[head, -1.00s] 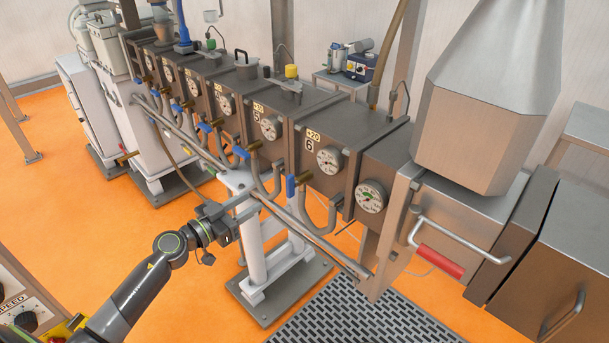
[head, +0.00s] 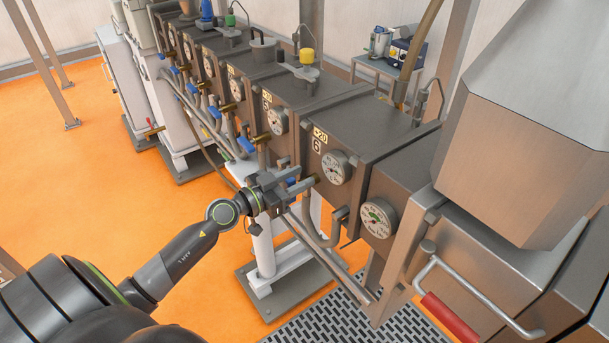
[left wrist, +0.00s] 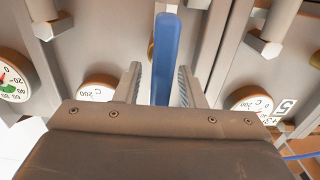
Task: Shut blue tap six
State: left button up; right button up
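The blue handle of tap six (head: 293,181) is at the section labelled 6 (head: 317,145), mostly hidden by my left gripper. In the left wrist view the blue handle (left wrist: 165,60) stands lengthwise between the two fingers, nearer the right one. My left gripper (head: 304,179) is open around the handle; its fingers (left wrist: 157,88) show a gap on the left side of the handle. I cannot tell whether the right finger touches it. My right gripper is not in view.
The neighbouring blue tap (head: 246,144) sits just left, with more blue taps beyond. Round gauges (head: 336,168) line the barrel face. A curved pipe (head: 322,238) and a long rail lie below. A red handle (head: 448,317) is at lower right. Orange floor is free at left.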

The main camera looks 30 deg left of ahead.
pick_arm(q)
jog(key=shift+s, duration=0.15)
jog(key=shift+c, duration=0.8)
grip_shut()
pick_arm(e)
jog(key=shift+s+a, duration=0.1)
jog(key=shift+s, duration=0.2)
pick_arm(q)
jog(key=shift+r, duration=0.1)
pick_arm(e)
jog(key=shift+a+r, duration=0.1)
